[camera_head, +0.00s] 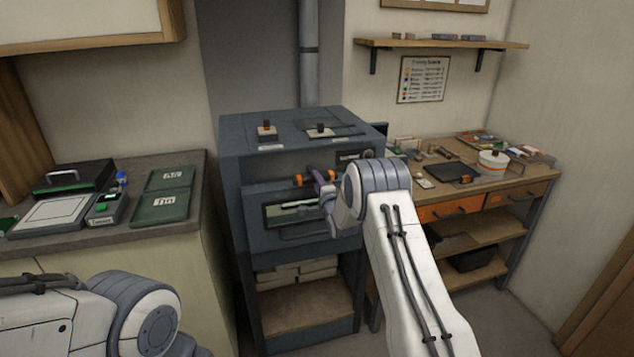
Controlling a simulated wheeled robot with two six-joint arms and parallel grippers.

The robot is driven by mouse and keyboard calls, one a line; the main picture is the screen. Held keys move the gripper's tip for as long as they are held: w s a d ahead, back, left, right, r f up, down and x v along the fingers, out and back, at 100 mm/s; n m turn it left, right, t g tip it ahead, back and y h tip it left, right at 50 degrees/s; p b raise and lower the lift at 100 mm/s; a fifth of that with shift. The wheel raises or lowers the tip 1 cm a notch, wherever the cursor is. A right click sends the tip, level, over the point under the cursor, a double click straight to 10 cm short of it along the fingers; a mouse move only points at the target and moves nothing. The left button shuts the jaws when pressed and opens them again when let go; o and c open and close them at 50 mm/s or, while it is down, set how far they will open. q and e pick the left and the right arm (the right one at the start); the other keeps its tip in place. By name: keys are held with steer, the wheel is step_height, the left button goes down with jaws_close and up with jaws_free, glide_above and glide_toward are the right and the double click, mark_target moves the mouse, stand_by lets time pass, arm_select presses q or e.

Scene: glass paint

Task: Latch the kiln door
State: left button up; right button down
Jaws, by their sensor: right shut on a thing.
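The kiln (236,205) is a dark blue-grey metal cabinet in the middle of the view. Its door (258,236) stands upright on the front, with a window (285,211) and a bar handle near its lower edge. An orange-marked latch handle (299,180) sits just above the door. My right gripper (320,184) is at the front of the kiln, shut on the latch handle. My right wrist hides the right part of the door, so I cannot tell how the latch is seated. My left arm shows at the lower left, but its gripper is out of view.
A left counter (120,232) holds a clipboard, a small device and green booklets (160,207). A wooden workbench (530,178) with a tablet, a white pot (492,161) and small tools stands at the right. White blocks (296,272) lie on the shelf under the kiln.

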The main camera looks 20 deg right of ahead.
steer(key=shift+f, duration=0.1)
stand_by(0.4)
steer(key=shift+n+b, duration=9)
steer(key=shift+b, duration=1.45)
steer(key=c, duration=0.6)
jaws_free()
steer(key=shift+c, duration=0.2)
